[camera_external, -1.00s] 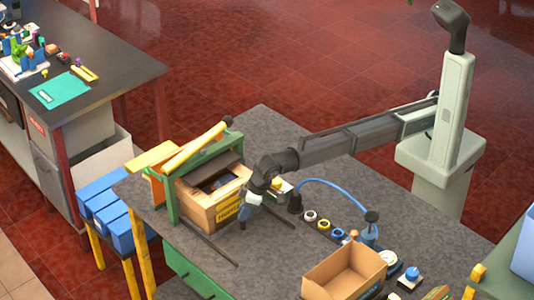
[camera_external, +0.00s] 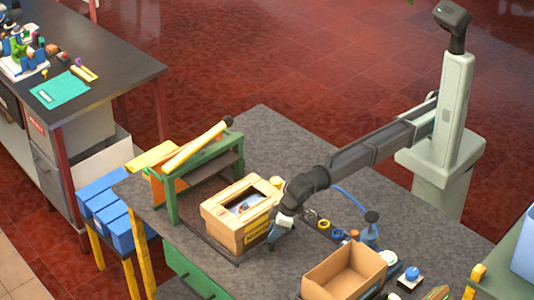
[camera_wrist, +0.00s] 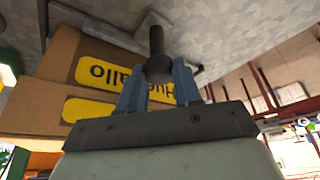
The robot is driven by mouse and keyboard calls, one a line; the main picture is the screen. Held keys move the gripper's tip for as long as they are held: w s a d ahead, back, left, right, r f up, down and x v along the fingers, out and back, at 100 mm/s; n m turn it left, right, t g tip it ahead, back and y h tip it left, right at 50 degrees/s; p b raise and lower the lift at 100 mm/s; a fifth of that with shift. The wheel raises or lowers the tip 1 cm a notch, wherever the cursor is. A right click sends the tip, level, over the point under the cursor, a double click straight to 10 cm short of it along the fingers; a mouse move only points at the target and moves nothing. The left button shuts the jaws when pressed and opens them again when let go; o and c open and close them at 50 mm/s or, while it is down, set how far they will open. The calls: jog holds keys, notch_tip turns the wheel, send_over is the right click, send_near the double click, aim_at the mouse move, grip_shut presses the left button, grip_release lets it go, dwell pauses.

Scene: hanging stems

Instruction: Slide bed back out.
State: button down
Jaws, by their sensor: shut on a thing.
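The bed is a dark low slide under the cardboard box (camera_external: 232,232); the box covers most of it, and a dark rail (camera_external: 222,252) shows along its left side. The box stands in front of the green frame (camera_external: 172,202), clear of its opening. My gripper (camera_external: 274,238) is at the box's near right side. In the wrist view my gripper (camera_wrist: 158,82) has its blue fingers shut on a dark round handle (camera_wrist: 156,45) beside the box's yellow label (camera_wrist: 108,72). How the handle joins the bed is not clear.
A yellow roller (camera_external: 195,145) lies across the top of the frame. An open empty cardboard box (camera_external: 345,272) stands at the front right. Small round parts (camera_external: 325,225) and a blue hose (camera_external: 352,198) lie to the right of my gripper.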

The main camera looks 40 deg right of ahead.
jog(key=shift+s, duration=0.3)
jog(key=c, duration=1.1)
grip_release()
jog(key=shift+s, duration=0.1)
jog(key=o, duration=0.3)
jog(key=shift+w, duration=0.2)
jog(key=v, duration=1.4)
jog(key=shift+w+f, duration=0.1)
jog(key=shift+w, duration=0.05)
